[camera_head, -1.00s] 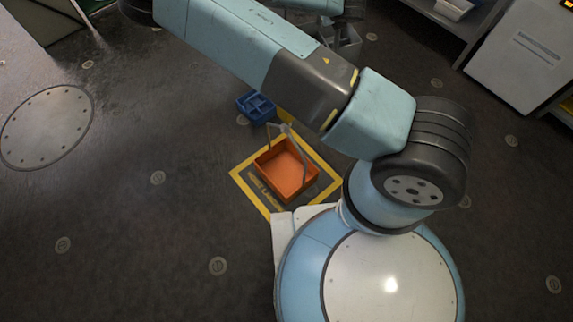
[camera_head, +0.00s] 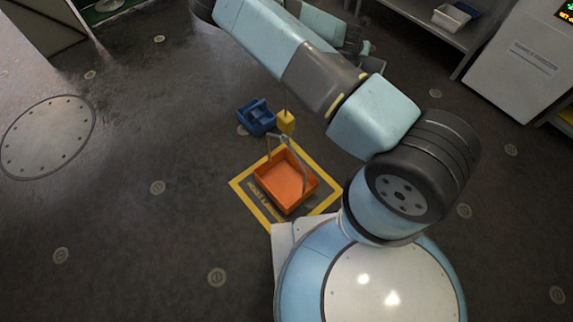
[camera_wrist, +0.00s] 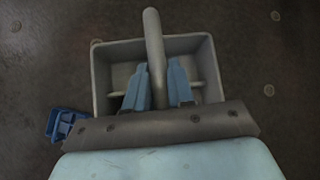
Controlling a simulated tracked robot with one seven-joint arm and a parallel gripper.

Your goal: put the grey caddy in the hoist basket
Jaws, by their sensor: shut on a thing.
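The grey caddy (camera_wrist: 103,75) is an open box with a bar handle, seen from above in the wrist view. My gripper (camera_wrist: 162,82) is shut on the caddy's handle, with its blue fingers on either side. In the head view, my arm hides nearly all of the caddy and my fingertips. The orange hoist basket (camera_head: 283,184) stands upright on the floor, below and left of my arm in that view. I see nothing inside it. Its thin handle stands up, with a yellow block (camera_head: 286,122) on a cable just above.
A yellow-bordered floor marking (camera_head: 250,203) surrounds the basket. A blue caddy (camera_head: 257,117) sits just behind it and also shows in the wrist view (camera_wrist: 62,125). A shelf (camera_head: 430,24) with a white bin (camera_head: 451,17) stands at upper right. The left floor is clear.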

